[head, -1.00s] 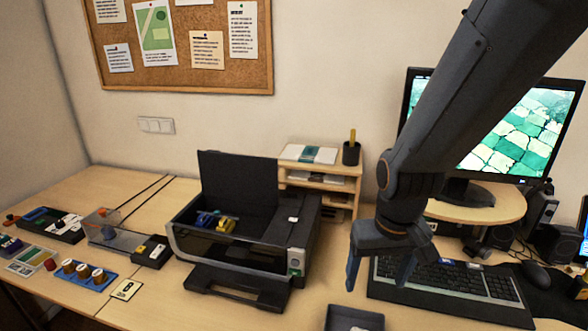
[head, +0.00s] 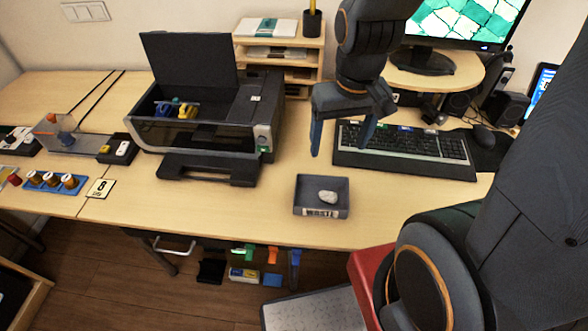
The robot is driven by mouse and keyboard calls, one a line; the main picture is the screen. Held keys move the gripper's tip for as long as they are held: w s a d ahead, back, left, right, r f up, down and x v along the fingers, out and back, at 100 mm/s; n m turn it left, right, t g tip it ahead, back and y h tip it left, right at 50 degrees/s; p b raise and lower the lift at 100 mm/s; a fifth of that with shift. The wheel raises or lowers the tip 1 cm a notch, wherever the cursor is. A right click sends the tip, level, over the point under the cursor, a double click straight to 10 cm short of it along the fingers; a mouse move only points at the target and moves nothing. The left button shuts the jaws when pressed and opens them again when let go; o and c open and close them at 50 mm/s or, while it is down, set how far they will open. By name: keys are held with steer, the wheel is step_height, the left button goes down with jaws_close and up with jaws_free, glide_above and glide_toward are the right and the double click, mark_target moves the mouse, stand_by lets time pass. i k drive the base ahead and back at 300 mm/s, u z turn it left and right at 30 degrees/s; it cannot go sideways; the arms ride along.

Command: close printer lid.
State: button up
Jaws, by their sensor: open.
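The black printer (head: 248,112) stands on the desk left of centre in the head view. Its lid (head: 187,61) is raised, standing upright at the back. Coloured cartridges, blue and yellow, (head: 174,108) show inside the open body. The printer's front tray (head: 207,170) sticks out toward the desk's front edge. My gripper (head: 339,152) is open and empty, pointing down to the right of the printer. It is apart from the printer and the lid, near the left end of the keyboard.
A keyboard (head: 405,150) and monitor (head: 470,25) are at right. A wooden shelf (head: 281,40) stands behind the printer. Spools and a clear box (head: 68,141) are at left.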

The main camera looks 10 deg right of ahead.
mark_target(193, 58)
steer(key=k, duration=0.5)
steer(key=u, duration=2.55)
steer(key=i, duration=1.75)
steer(key=z, duration=2.75)
steer(key=i, duration=0.5)
